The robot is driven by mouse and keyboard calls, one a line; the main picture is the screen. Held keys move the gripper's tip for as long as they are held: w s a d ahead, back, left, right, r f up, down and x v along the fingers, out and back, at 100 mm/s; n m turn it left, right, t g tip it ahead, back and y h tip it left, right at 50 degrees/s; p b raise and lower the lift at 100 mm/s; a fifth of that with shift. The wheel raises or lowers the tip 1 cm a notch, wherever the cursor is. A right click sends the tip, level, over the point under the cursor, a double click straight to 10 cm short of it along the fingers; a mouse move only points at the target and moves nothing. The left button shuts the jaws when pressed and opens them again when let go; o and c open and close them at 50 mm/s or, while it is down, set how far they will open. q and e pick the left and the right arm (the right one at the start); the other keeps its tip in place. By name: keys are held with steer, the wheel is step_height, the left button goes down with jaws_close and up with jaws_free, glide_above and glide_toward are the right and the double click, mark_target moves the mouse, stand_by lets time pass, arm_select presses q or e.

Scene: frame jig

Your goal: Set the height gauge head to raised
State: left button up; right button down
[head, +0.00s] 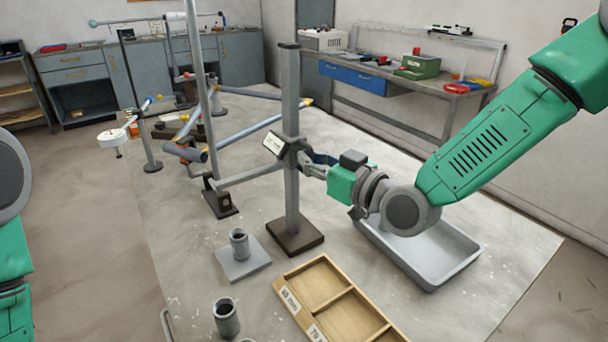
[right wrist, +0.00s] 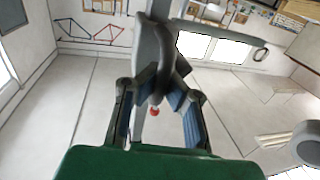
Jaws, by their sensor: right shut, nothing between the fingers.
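The height gauge is a tall grey column (head: 291,95) on a dark brown square base (head: 295,236), standing upright on the table. Its head (head: 275,143), with a small light display, sits around the middle of the column. A grey arm (head: 245,176) sticks out to the left below the display. My right gripper (head: 312,167) is at the right side of the head, close to it; contact is unclear. My left gripper is out of view.
A grey tray (head: 440,262) lies below my right arm. A wooden divided box (head: 281,285), a grey plate (head: 228,268) with a cylinder (head: 239,243), and another cylinder (head: 226,318) stand in front. Some table beside the base is clear.

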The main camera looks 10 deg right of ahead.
arm_select(q)
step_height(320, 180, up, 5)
steer(key=p, duration=0.4)
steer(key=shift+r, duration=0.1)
arm_select(e)
step_height(320, 180, up, 10)
steer(key=shift+r, duration=0.1)
steer(key=c, duration=1.9)
jaws_free()
steer(key=shift+s, duration=0.1)
steer(key=o, duration=0.3)
steer(key=shift+s+d, duration=0.35)
steer(key=shift+d, duration=0.2)
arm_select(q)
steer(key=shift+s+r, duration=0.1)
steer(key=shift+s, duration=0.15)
arm_select(e)
steer(key=v, duration=1.1)
steer(key=shift+s, duration=0.3)
